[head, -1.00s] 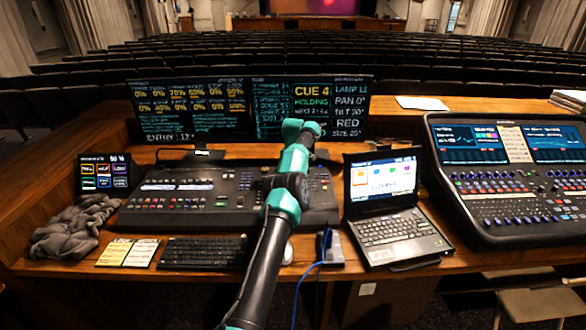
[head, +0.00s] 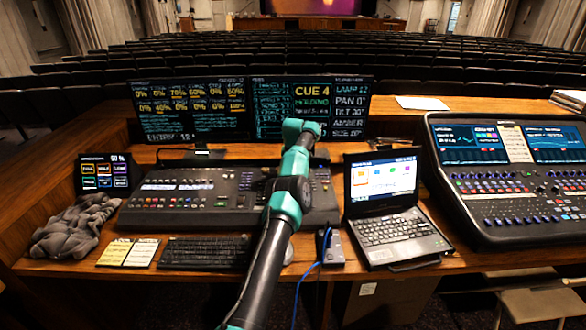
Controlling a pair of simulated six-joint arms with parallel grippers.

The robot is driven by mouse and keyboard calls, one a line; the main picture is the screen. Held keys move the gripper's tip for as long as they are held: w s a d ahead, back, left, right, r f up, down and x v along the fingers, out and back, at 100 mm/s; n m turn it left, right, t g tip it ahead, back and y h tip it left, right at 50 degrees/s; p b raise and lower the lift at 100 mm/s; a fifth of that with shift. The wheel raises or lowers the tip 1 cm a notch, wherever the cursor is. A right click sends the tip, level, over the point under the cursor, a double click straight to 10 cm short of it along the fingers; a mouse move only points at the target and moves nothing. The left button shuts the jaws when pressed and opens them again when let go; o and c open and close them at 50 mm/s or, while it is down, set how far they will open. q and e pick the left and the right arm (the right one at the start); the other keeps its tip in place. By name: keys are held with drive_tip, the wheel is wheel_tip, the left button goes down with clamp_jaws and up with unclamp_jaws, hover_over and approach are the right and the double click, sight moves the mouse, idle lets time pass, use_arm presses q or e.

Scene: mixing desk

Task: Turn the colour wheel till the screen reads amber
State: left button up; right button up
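The right-hand monitor (head: 312,108) behind the lighting console shows "CUE 4", "HOLDING", "PAN 0°" and, on its colour line, "AMBER" (head: 350,123). The lighting console (head: 190,198) lies below the monitors. My one visible arm, which I take as the left, enters from the bottom left of centre and reaches over the console's right part. Its bent teal-and-black links cover that area. I cannot make out the colour wheel. The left gripper is hidden behind the arm's own links, so its fingers do not show. My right arm and gripper are not in view.
A laptop (head: 404,228) stands right of the arm, with a large sound desk (head: 510,185) beyond it. A keyboard (head: 205,251), notes (head: 128,252), grey cloth (head: 75,228) and small screen (head: 103,175) are at left. A blue cable (head: 323,248) hangs over the front edge.

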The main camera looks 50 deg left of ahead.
use_arm(q)
drive_tip(key=shift+a, duration=0.1)
idle(0.3)
drive_tip(key=o, duration=0.9)
drive_tip(key=shift+r, duration=0.15)
